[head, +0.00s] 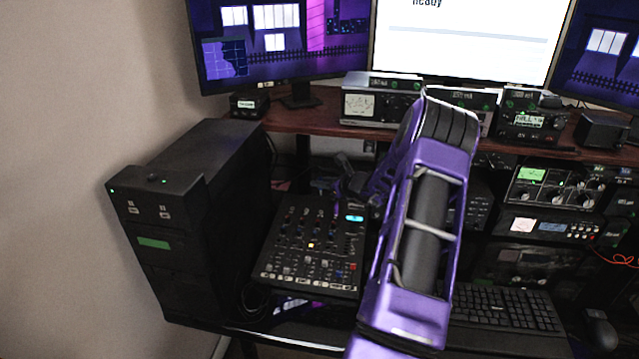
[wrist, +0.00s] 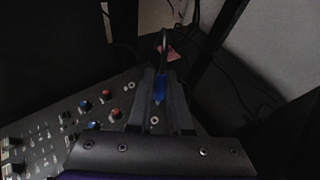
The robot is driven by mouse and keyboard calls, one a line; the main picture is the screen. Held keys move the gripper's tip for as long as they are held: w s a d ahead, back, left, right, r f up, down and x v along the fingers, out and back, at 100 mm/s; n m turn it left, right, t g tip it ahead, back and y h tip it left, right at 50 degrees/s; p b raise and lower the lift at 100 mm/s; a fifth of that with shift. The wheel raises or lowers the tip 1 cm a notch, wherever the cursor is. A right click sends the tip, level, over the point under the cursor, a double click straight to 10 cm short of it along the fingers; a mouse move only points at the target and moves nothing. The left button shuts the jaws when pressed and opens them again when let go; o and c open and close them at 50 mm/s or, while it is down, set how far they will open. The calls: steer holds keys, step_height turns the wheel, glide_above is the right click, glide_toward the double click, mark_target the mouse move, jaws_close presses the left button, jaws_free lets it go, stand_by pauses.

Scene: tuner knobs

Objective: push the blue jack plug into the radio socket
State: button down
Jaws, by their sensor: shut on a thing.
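The blue jack plug (wrist: 159,88) shows in the wrist view between the two fingers of my gripper (wrist: 159,97), which is shut on it. A dark cable (wrist: 163,42) runs from the plug away toward the top of the picture. In the head view my gripper (head: 350,186) is small and dark, over the far end of the mixer, partly covered by my purple arm. The plug cannot be made out there. Radio units (head: 381,103) stand on the shelf at the back. I cannot tell the radio socket in either view.
The mixer (head: 297,262) lies on the desk below my gripper; its knobs also show at the left of the wrist view (wrist: 45,135). A black computer tower (head: 235,175) stands at the left. The red-brown shelf (head: 300,121) crosses behind. A keyboard (head: 512,310) lies at the right.

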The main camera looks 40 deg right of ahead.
steer(key=shift+f, duration=0.1)
steer(key=b, duration=0.5)
glide_above(323, 214)
steer(key=shift+w+a+f, duration=0.1)
steer(key=shift+a+f, duration=0.05)
steer(key=shift+f, duration=1.25)
steer(key=shift+w+a+f, duration=0.1)
steer(key=shift+a+f, duration=0.05)
steer(key=shift+f, duration=1.25)
steer(key=shift+b, duration=0.75)
steer(key=shift+w+d+f+b, duration=0.1)
steer(key=shift+d+f+b, duration=0.05)
steer(key=shift+f+b, duration=1.7)
steer(key=c, duration=0.8)
jaws_free()
steer(key=shift+o, duration=0.2)
steer(key=shift+d, duration=0.1)
steer(key=shift+s, duration=0.25)
steer(key=p+v, duration=0.2)
steer(key=v, duration=1.4)
steer(key=shift+s+r, duration=0.25)
steer(key=shift+s, duration=0.1)
